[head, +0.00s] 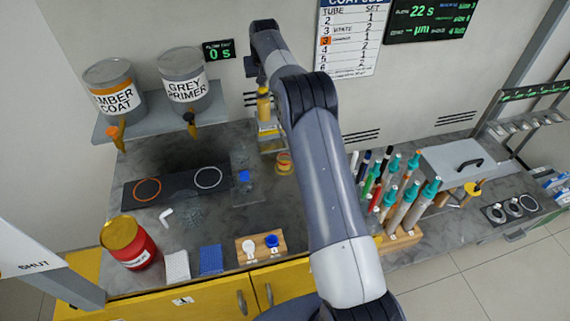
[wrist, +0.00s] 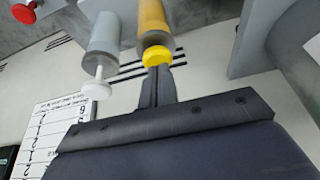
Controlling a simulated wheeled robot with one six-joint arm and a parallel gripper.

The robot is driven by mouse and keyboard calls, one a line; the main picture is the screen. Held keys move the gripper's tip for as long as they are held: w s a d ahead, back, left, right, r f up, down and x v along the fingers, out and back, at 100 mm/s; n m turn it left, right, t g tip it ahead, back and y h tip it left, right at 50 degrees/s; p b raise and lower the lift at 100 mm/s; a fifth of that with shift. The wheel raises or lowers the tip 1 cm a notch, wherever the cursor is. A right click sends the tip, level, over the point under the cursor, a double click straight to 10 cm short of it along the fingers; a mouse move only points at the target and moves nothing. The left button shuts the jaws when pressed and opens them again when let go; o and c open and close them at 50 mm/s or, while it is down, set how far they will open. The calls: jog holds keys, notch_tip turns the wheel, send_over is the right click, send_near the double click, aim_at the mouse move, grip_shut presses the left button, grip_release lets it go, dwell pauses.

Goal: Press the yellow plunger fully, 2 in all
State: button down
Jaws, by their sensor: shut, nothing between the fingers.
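The yellow plunger (wrist: 157,56) shows in the wrist view as a yellow cap at the end of an amber cylinder. My gripper (wrist: 160,75) is shut and empty, its fingertips close to that cap. I cannot tell whether they touch it. A white plunger (wrist: 97,89) on a grey cylinder is beside it on the left, and a red knob (wrist: 24,13) is at the upper left. In the head view, an amber cylinder (head: 263,104) stands below the end of my arm near the back wall. My fingertips are hidden there.
Two paint tanks, amber (head: 113,88) and grey (head: 184,80), sit on a shelf at the left. A red can (head: 131,246) and a wooden block (head: 261,248) are near the front edge. A rack of rods (head: 402,235) is right of my arm.

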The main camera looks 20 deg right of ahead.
jog(key=shift+r+p, duration=0.95)
jog(key=shift+r, duration=0.8)
jog(key=shift+r, duration=3)
jog(key=shift+f, duration=0.1)
jog(key=shift+f, duration=3.6)
jog(key=shift+r+b, duration=0.1)
jog(key=shift+b, duration=0.2)
